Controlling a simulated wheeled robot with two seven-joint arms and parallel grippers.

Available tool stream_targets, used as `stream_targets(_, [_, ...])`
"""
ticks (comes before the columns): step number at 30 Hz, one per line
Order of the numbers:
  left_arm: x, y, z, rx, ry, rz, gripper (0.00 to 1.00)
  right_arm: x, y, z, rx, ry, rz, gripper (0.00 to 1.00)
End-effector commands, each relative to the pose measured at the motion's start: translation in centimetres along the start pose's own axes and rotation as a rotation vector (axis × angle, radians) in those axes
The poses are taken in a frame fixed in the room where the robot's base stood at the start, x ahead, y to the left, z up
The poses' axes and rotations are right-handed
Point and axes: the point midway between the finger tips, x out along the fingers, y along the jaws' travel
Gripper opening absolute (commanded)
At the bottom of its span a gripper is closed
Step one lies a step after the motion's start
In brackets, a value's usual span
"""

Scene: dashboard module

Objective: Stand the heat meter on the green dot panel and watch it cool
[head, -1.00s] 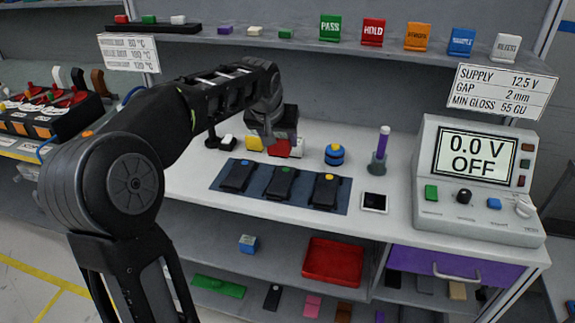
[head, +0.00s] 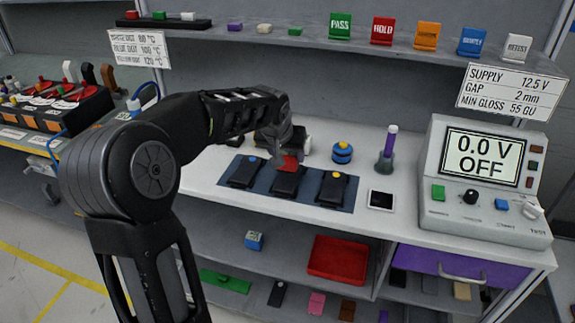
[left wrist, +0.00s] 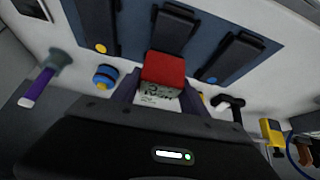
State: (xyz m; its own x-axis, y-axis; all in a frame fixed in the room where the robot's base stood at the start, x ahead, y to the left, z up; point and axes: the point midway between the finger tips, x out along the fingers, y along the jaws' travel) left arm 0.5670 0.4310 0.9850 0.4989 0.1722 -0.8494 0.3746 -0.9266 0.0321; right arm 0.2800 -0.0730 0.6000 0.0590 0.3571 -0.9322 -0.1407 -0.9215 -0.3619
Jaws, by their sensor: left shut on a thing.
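My left gripper (head: 284,150) is shut on a small block with a red end and a white lettered face, which I take for the heat meter (head: 289,163). In the left wrist view the heat meter (left wrist: 163,71) sits between the fingers. It is over the far end of the middle dark panel (head: 287,183), the green dot panel, whose dot is now hidden. I cannot tell whether it touches the panel. The blue dot panel (head: 244,173) and the yellow dot panel (head: 333,188) flank it on the blue mat (head: 226,183). My right gripper is not in view.
A blue and yellow knob (head: 342,152), a purple-handled tool in a stand (head: 387,150) and a white-framed tile (head: 381,198) are to the right. The meter console (head: 485,180) reads 0.0 V OFF. A yellow device (left wrist: 271,131) shows in the left wrist view.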

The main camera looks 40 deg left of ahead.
Motion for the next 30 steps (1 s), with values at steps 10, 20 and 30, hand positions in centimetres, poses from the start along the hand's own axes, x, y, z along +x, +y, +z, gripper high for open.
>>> stream_targets(10, [1.5,-0.1,1.0,0.000,-0.003,-0.001,0.00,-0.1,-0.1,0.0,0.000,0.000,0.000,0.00])
stream_targets(20, [3.1,-0.1,1.9,0.000,0.001,0.001,0.00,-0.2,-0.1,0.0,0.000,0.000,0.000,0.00])
stream_targets(30, [3.3,-0.1,2.1,0.000,0.000,0.000,0.62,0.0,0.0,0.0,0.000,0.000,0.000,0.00])
